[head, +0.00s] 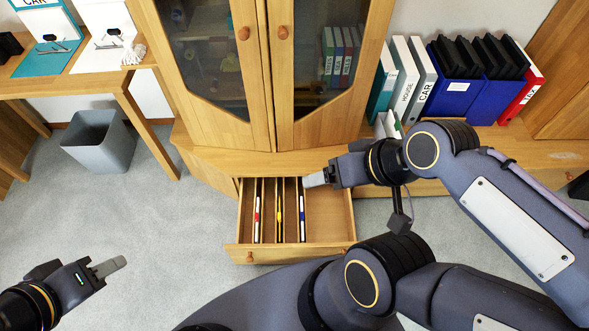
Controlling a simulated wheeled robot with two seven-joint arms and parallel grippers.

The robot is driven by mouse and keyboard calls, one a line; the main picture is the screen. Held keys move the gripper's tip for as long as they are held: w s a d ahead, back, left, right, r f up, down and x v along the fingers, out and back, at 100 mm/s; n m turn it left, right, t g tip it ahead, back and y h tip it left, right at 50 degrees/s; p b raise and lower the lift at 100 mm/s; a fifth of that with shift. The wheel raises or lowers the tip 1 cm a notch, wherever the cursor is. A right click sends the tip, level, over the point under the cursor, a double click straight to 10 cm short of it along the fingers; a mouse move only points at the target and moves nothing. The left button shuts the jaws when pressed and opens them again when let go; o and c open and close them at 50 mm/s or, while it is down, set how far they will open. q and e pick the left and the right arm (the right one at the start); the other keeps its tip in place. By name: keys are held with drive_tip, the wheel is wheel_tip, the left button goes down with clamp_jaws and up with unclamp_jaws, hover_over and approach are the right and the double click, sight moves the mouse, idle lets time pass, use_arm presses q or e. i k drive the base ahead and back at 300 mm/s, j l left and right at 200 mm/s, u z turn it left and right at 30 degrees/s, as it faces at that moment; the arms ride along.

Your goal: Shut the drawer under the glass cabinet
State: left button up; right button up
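The wooden drawer (326,225) under the glass cabinet (228,133) stands pulled out. It has a round knob (250,257) at the left of its front panel; the panel's right end is close to my own arm. Thin dividers and several narrow files with red, yellow and blue marks are inside; the right part is bare. My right gripper (317,180) shows over the drawer's back right corner, near the cabinet base; I cannot tell if it touches. My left gripper (108,267) is over the floor at lower left, apart from the drawer. Its fingers overlap in view.
A grey bin (97,142) stands on the carpet beside a wooden desk (122,84) at left. A low shelf (470,150) with binders and a blue file box (452,95) is at right. The carpet left of the drawer is clear.

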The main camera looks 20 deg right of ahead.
sight(329, 230)
drive_tip(key=k+l+z, duration=0.15)
drive_tip(key=k, duration=0.3)
drive_tip(key=k+l+z, duration=0.15)
drive_tip(key=k+l, duration=0.2)
drive_tip(key=i+l+z, duration=0.1)
drive_tip(key=z, duration=0.3)
